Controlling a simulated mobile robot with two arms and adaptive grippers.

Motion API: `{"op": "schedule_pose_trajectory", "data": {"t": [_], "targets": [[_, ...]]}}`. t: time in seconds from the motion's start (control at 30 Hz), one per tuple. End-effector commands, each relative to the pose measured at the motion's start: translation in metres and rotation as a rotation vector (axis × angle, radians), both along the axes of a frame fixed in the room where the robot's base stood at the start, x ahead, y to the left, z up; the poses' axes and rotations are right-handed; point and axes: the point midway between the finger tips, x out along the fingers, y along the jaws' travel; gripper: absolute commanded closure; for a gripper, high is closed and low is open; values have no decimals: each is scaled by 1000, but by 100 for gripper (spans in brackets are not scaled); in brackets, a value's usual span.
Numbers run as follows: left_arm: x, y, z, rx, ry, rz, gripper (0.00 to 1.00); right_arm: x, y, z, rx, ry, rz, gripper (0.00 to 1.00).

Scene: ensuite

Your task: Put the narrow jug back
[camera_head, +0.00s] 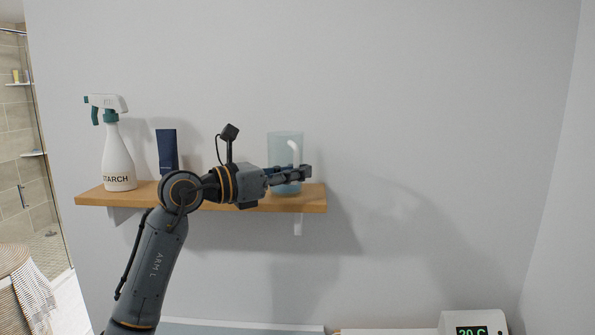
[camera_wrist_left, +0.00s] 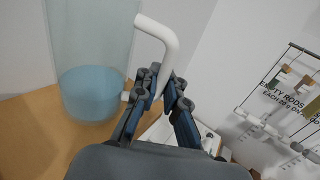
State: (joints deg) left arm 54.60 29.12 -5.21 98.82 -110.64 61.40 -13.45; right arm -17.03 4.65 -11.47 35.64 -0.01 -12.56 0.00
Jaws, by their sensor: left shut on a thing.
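The narrow jug (camera_head: 283,145) is clear bluish plastic with a white handle and stands upright at the right end of the wooden shelf (camera_head: 312,200). It also shows at the upper left of the left wrist view (camera_wrist_left: 90,95), with blue in its lower part, against the shelf's wood. My left gripper (camera_head: 303,173) reaches in from the left, in front of the jug. In the left wrist view its fingers (camera_wrist_left: 165,88) are closed around the lower part of the white handle. The frames do not clearly show whether the jug's base touches the shelf. My right gripper is out of view.
A white device with a green display (camera_head: 472,323) is at the lower right. The wall right of the shelf is bare. A rack with hooks (camera_wrist_left: 275,110) shows in the wrist view.

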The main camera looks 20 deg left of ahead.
Motion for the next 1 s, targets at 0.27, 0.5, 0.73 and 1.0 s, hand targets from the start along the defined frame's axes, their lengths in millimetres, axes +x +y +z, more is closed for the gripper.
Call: {"op": "schedule_pose_trajectory", "data": {"t": [0.27,0.5,0.73,1.0], "targets": [[-1,0,-2,-1,-4,1,100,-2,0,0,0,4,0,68],[-1,0,-6,0,-1,0,78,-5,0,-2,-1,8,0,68],[0,0,-6,0,-1,0,67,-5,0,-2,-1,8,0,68],[-6,6,-5,2,-3,3,67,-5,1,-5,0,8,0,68]]}}
